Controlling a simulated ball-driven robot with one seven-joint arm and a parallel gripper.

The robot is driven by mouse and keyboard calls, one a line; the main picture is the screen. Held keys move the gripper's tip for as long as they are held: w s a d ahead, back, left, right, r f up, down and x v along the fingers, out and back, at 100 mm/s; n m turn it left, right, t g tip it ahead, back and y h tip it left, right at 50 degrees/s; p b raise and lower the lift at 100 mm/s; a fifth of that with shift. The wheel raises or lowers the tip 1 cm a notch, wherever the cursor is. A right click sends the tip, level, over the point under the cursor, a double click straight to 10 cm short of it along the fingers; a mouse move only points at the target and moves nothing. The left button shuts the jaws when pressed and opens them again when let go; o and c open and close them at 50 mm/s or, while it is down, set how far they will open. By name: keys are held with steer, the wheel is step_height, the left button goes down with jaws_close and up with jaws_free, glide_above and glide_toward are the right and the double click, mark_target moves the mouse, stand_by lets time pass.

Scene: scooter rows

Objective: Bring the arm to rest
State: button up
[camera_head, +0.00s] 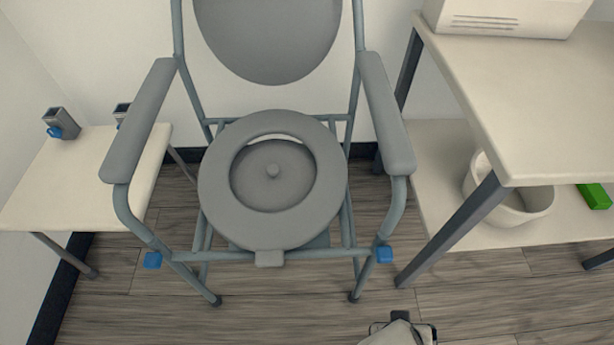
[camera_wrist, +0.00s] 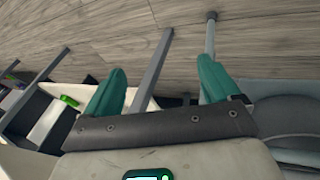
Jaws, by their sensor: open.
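My gripper (camera_wrist: 161,66) shows in the wrist view with its two green fingers spread wide apart. Nothing is held between them; a grey table leg and the wood floor show behind the gap. In the head view, only a small pale and dark part of my arm shows at the bottom edge, right of centre. The rest of the arm is out of that view.
A grey commode chair (camera_head: 272,235) stands in the middle. A low white table (camera_head: 85,185) with grey holders is left. At right, a white table (camera_head: 540,110) carries a white box (camera_head: 505,15); its lower shelf (camera_head: 440,170) holds a white bowl (camera_head: 515,205) and green block (camera_head: 594,196). Floor shows in front.

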steer(key=s+d+g+y+p, duration=0.15)
steer(key=s+d+y, duration=0.25)
steer(key=d, duration=0.5)
step_height(320, 180, up, 33)
steer(key=p, duration=3.1)
steer(key=shift+w+a+f+n, duration=0.2)
steer(key=shift+a+n, duration=0.15)
steer(key=shift+n, duration=0.05)
